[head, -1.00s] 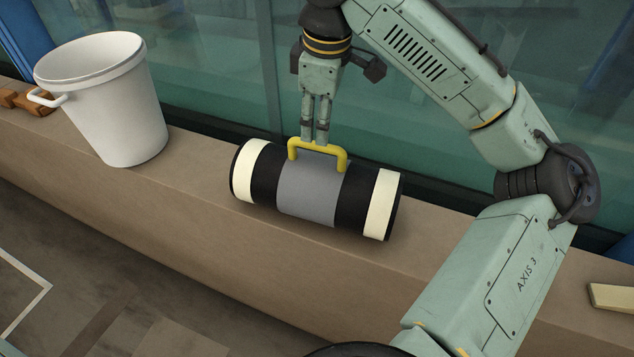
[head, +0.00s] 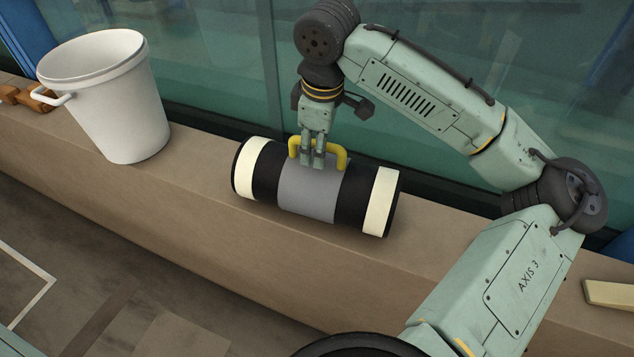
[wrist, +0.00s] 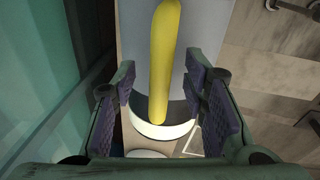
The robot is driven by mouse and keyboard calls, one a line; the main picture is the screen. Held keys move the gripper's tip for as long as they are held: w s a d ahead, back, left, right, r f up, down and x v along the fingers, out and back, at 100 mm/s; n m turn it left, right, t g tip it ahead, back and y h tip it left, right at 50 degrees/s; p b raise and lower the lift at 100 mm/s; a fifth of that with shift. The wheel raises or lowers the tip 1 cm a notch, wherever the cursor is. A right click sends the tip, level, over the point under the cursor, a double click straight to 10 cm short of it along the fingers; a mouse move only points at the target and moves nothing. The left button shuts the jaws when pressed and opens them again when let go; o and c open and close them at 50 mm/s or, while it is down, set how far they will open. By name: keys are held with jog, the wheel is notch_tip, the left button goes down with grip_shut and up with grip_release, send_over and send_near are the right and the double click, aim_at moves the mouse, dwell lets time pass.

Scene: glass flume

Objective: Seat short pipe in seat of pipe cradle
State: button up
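The short pipe (head: 310,188) lies on its side on the brown ledge. It is black with a cream band near each end, a grey middle and a yellow handle (head: 342,158) on top. My gripper (head: 319,162) points down at the handle, its fingers level with the handle's bar. In the wrist view the yellow handle (wrist: 163,65) runs between the two padded fingers, with a gap on each side, so my gripper is open around it. I cannot make out a pipe cradle in either view.
A white bucket (head: 115,110) stands on the ledge (head: 200,195) to the left, with a brown object (head: 25,97) beyond it. A pale block (head: 608,294) lies at the far right. A glass wall (head: 210,75) rises close behind the pipe. The ledge's front edge is near.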

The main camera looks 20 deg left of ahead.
jog(key=shift+f, duration=0.2)
jog(key=shift+c, duration=0.6)
grip_shut()
dwell(0.8)
